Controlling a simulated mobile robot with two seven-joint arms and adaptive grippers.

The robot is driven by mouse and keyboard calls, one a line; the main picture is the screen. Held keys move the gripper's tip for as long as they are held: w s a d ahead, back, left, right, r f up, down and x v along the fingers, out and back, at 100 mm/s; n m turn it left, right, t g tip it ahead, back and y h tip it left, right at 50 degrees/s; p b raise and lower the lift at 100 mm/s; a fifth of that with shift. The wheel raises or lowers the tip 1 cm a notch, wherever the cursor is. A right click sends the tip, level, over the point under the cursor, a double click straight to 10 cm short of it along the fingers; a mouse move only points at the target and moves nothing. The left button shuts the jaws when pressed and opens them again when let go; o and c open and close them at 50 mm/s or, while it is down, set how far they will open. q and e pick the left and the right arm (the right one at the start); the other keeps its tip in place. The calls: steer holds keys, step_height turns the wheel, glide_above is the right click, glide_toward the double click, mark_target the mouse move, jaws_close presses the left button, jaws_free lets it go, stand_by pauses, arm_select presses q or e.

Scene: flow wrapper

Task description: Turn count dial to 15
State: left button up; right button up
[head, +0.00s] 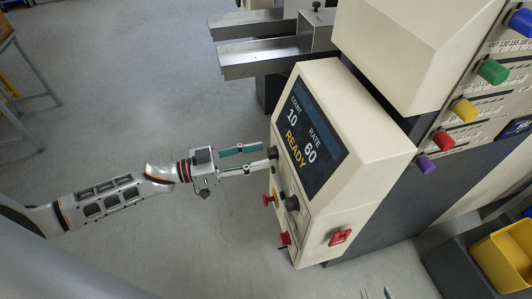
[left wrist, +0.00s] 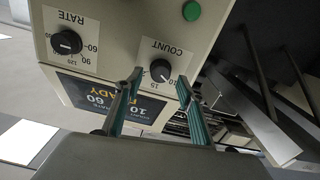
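The count dial (left wrist: 160,70) is a black knob with a white pointer line, upside down in the left wrist view under the COUNT label. In the head view it is the upper black knob (head: 272,153) on the control box. The screen (head: 308,138) reads COUNT 10, RATE 60, READY. My left gripper (head: 264,156) is open, its fingers pointing at the count dial. In the left wrist view the fingertips (left wrist: 158,80) lie on either side of the dial with gaps; contact does not show. My right gripper (head: 376,293) barely shows at the bottom edge, its tips apart.
The rate dial (left wrist: 66,42) sits beside the count dial, and a green button (left wrist: 192,10) is close by. Red controls (head: 268,200) and a red switch (head: 341,237) stick out lower on the box. Metal chutes (head: 265,57) stand behind.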

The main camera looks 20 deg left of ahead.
mark_target(272, 154)
arm_select(q)
steer(key=shift+x, duration=1.35)
steer(key=c, duration=1.1)
